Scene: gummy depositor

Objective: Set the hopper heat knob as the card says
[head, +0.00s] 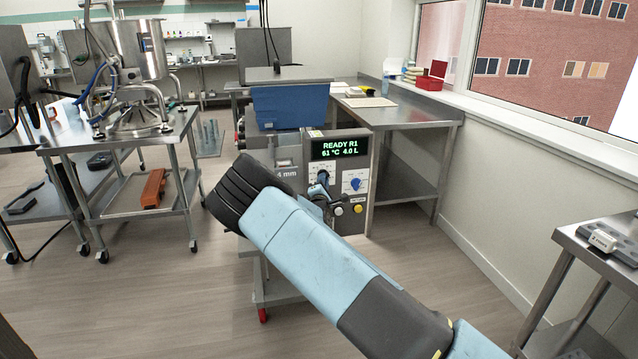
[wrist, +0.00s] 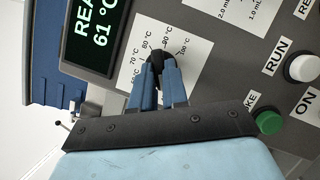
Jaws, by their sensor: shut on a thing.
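The control panel (head: 347,219) of the depositor has a display (head: 338,148) reading READY R1, 61 °C and 4.0 L. The black heat knob (wrist: 155,57) sits on a white dial plate (wrist: 188,58) with marks including 70, 80, 90 and 100 °C. My gripper (wrist: 159,78) is shut on this knob, with its two blue fingers at either side; it also shows at the panel in the head view (head: 319,190). The fingers cover part of the knob, and I cannot tell its setting. I cannot make out the card in either view.
A blue-pointer knob (head: 355,184) is right of the heat knob. A white RUN button (wrist: 302,68) and a green button (wrist: 268,122) are close to my gripper. A steel table (head: 415,116) stands behind, and a wheeled cart (head: 125,145) is at left.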

